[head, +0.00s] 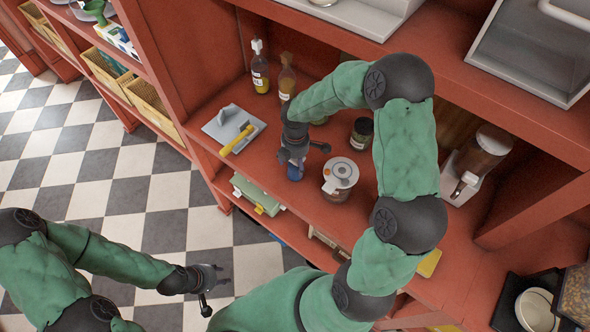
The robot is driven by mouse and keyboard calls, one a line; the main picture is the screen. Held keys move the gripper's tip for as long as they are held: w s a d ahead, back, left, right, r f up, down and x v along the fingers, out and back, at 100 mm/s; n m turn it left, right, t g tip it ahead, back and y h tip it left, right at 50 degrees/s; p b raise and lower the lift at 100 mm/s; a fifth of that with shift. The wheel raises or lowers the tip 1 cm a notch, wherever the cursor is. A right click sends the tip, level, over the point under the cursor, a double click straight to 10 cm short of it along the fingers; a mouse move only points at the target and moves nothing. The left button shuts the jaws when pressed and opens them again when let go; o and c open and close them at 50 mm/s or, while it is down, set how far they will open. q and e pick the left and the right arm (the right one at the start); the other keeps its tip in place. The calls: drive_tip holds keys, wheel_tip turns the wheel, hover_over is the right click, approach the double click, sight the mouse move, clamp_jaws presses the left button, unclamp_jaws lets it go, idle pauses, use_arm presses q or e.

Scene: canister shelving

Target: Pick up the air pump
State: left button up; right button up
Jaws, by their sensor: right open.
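A small blue object (295,173), which may be the air pump, stands on the red shelf; its top is partly hidden by my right gripper. My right gripper (302,154) is open, with its fingers spread just over or around the blue object; I cannot tell if they touch it. A clear canister with a grey and white lid (341,174) stands just right of it. My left gripper (212,287) is open and empty, low at the left over the checkered floor.
Two bottles (260,68) and a dark jar (361,133) stand behind. A dispenser (478,160) stands to the right. An upper shelf (450,60) overhangs the back.

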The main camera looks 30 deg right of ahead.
drive_tip(key=shift+f, duration=0.65)
drive_tip(key=shift+r, duration=0.1)
drive_tip(key=c, duration=1.1)
drive_tip(key=shift+c, duration=0.2)
